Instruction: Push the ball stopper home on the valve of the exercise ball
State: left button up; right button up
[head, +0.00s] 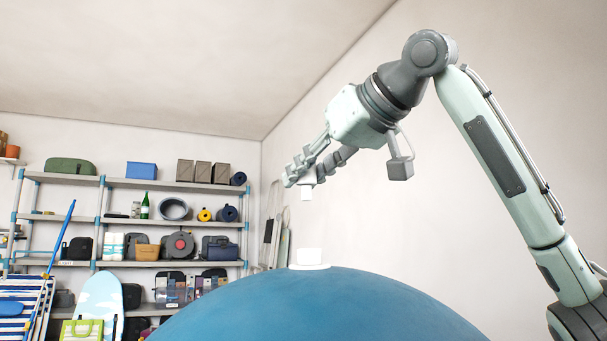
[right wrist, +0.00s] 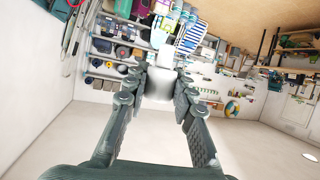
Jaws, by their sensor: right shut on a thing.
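The exercise ball (head: 320,307) is large and blue, at the bottom of the head view; only its top shows. On its crown is a white valve (head: 309,256), a short block on a flat round base. My right gripper (head: 304,179) is above the valve and slightly left of it, shut on the small white ball stopper (head: 307,194). The stopper hangs below the fingers, with a clear gap between it and the valve. In the right wrist view the stopper (right wrist: 158,84) shows pale between the fingertips. My left gripper is not in view.
A shelf unit (head: 175,186) with boxes, rolls and a green bottle stands against the back wall at left. An ironing board (head: 100,303) and a striped deckchair (head: 20,323) stand before it. The air around the ball's top is clear.

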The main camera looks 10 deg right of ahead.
aim_at(310, 198)
jog(key=shift+f, duration=0.2)
notch_tip(310, 198, down, 2)
jog(key=shift+w, duration=0.1)
jog(key=shift+f, duration=1.65)
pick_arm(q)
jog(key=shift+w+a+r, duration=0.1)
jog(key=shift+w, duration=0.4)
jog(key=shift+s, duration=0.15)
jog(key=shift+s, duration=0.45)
pick_arm(e)
jog(key=shift+s+d, duration=0.15)
jog(key=shift+s, duration=0.05)
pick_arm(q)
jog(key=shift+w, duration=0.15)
